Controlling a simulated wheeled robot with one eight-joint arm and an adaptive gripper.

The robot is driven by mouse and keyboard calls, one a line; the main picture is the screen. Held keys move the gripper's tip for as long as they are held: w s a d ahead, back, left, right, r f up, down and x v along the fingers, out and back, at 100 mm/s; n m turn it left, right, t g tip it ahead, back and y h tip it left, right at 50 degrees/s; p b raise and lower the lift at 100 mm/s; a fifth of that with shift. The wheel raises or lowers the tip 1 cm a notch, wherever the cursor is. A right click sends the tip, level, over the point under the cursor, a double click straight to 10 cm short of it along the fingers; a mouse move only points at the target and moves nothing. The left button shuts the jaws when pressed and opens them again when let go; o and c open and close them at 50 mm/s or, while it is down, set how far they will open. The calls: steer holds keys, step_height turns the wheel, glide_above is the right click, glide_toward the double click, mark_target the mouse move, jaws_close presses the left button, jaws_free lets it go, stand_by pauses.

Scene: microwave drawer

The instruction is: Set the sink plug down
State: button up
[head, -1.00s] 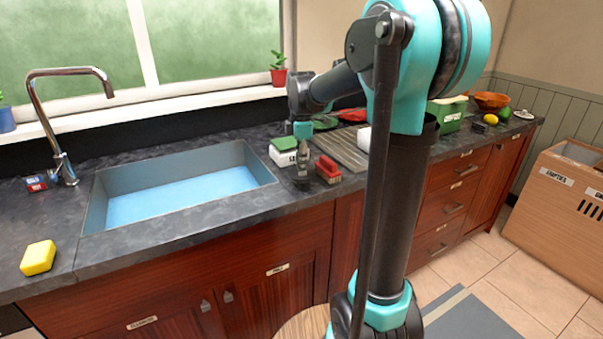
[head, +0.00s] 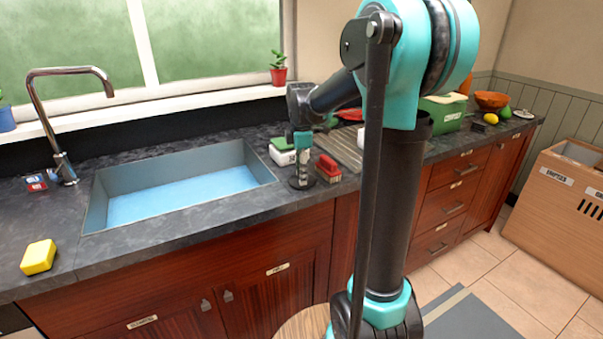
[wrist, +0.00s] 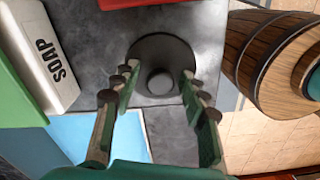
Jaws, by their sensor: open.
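The sink plug (wrist: 157,62) is a dark grey disc with a round knob. In the wrist view it rests on the dark counter between my spread fingers. My gripper (wrist: 157,85) is open, with a finger on either side of the plug and gaps to the knob. In the head view my gripper (head: 302,170) points down at the counter to the right of the sink, and the plug (head: 301,184) shows as a dark disc below it.
A white soap box (head: 283,154) with a green top stands left of my gripper. A red brush-like object (head: 328,168) stands close on the right. The blue-bottomed sink (head: 180,190) lies to the left. The counter's front edge is near.

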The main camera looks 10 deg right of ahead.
step_height(320, 180, up, 12)
steer(key=shift+r, duration=0.15)
stand_by(0.5)
